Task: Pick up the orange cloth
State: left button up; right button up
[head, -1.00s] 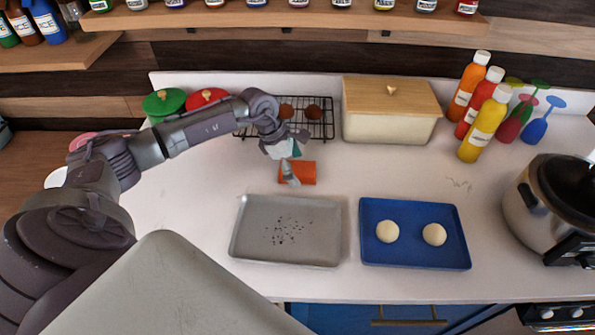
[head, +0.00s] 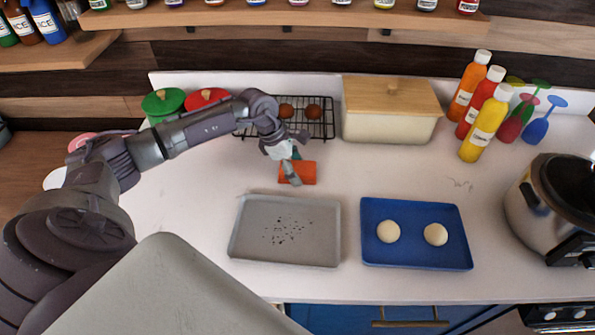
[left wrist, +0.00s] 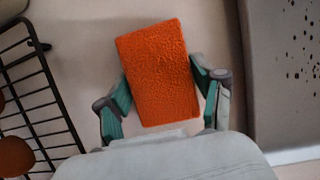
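The orange cloth (head: 308,172) lies on the white counter behind the grey tray. In the left wrist view the orange cloth (left wrist: 160,72) is a textured rectangle, slightly turned. My left gripper (head: 294,177) is low over the cloth and hides part of it in the head view. In the left wrist view my left gripper (left wrist: 160,80) has its green-padded fingers spread, one on each side of the cloth, close to its edges. I cannot tell whether they touch it. My right gripper is not in view.
A speckled grey tray (head: 320,250) and a blue tray (head: 415,258) with two pale balls stand in front. A black wire rack (head: 325,131) with brown balls and a cream bread box (head: 385,128) stand behind. Bottles (head: 485,130) and a cooker (head: 535,205) are at right.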

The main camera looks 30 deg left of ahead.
aim_at(305, 168)
pick_arm(q)
jog(key=c, duration=0.4)
jog(key=shift+r+p, duration=0.45)
jog(key=shift+p, duration=0.2)
jog(key=r+b, duration=0.1)
jog(key=r, duration=0.1)
jog(key=r+b, duration=0.1)
jog(key=shift+w+d+r+b, duration=0.15)
jog(key=shift+d+r+b, duration=0.05)
jog(key=shift+r+b, duration=0.2)
jog(key=w+d+r+b, duration=0.1)
jog(key=w+d+r, duration=0.1)
jog(key=d, duration=0.1)
jog(key=w+d+r+b, duration=0.1)
jog(key=d+r, duration=0.1)
jog(key=d, duration=0.1)
jog(key=w+d+r+b, duration=0.1)
jog(key=w+d+r, duration=0.1)
jog(key=d, duration=0.1)
jog(key=shift+w+d+r, duration=0.3)
jog(key=shift+d+r, duration=0.1)
